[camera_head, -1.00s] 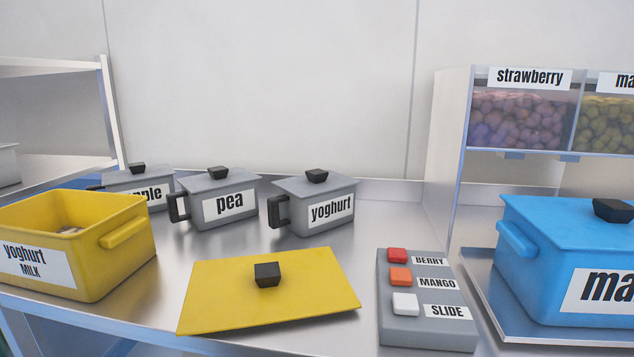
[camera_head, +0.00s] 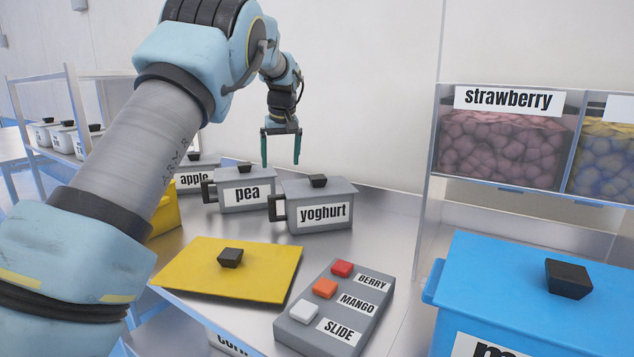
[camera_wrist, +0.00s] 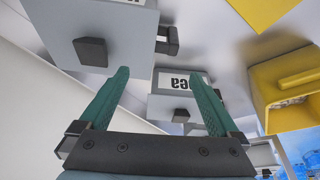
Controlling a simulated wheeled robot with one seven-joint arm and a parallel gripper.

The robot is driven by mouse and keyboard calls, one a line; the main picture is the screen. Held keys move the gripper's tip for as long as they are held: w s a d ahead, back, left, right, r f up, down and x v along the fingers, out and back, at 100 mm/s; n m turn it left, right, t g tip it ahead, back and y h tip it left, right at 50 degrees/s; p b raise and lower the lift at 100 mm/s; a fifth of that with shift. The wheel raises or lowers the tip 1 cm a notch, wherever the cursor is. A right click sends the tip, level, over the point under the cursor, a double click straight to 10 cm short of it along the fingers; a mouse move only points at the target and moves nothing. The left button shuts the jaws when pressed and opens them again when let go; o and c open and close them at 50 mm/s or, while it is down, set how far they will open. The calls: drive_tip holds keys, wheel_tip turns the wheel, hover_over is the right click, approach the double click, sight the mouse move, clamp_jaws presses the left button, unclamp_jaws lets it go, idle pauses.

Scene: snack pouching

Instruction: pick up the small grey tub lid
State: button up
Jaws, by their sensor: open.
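Three small grey tubs with grey lids and black knobs stand along the back of the counter. They are the apple tub (camera_head: 200,181), the pea tub (camera_head: 231,199) and the yoghurt tub (camera_head: 308,227). The pea lid (camera_head: 243,173) and the yoghurt lid (camera_head: 318,190) sit on their tubs. My gripper (camera_head: 281,163) is open and empty, fingers down, above and behind the gap between these two. In the wrist view, the yoghurt knob (camera_wrist: 91,52) is left of my fingers and the pea knob (camera_wrist: 181,115) lies between them, farther off.
A yellow lid (camera_head: 200,272) lies in front, beside a grey button box (camera_head: 318,338). A yellow tub (camera_head: 165,215) is mostly hidden behind my arm. A white wall is behind.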

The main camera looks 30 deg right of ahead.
approach(318, 176)
wheel_tip(318, 176, down, 3)
drive_tip(key=shift+s+a+m+p, duration=0.1)
drive_tip(key=shift+m+p, duration=0.3)
drive_tip(key=shift+p, duration=0.65)
drive_tip(key=p+x, duration=0.1)
drive_tip(key=x, duration=0.1)
drive_tip(key=p+x, duration=0.1)
drive_tip(key=x, duration=0.1)
drive_tip(key=shift+w+f+p, duration=0.1)
drive_tip(key=shift+w+p, duration=0.3)
drive_tip(key=shift+w, duration=0.05)
drive_tip(key=shift+w+f, duration=0.2)
drive_tip(key=shift+f, duration=0.5)
drive_tip(key=shift+c, duration=0.4)
drive_tip(key=c, duration=1.4)
drive_tip(key=shift+r+t, duration=0.15)
drive_tip(key=shift+t, duration=0.15)
drive_tip(key=shift+c, duration=0.2)
